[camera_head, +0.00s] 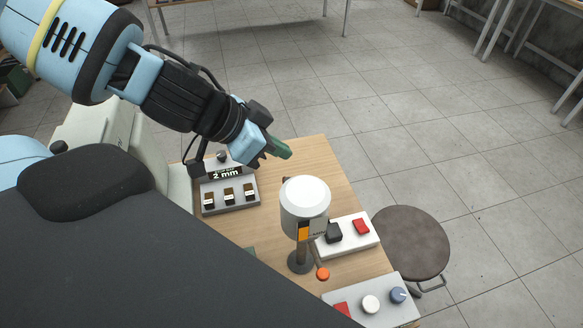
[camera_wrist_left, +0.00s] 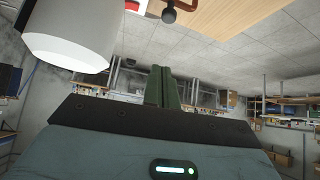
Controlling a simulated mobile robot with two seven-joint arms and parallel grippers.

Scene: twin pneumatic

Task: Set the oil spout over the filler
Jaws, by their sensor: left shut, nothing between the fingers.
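My left gripper (camera_head: 281,149) is over the table's back edge, its green fingers shut and empty. The fingers also show together in the left wrist view (camera_wrist_left: 162,86). A grey cylinder with a white top (camera_head: 305,200) stands on a post with a round dark base, in front of and to the right of the gripper. A grey, white-ended cylinder (camera_wrist_left: 70,40) fills the upper left of the left wrist view. I cannot tell which parts are the oil spout and the filler. My right gripper is not in view.
The wooden table (camera_head: 315,158) carries a grey switch box marked 2 mm (camera_head: 230,190), a white box with black and red buttons (camera_head: 347,236), and a knob panel (camera_head: 372,304). An orange ball (camera_head: 323,273) is near the post. A round stool (camera_head: 410,243) stands right.

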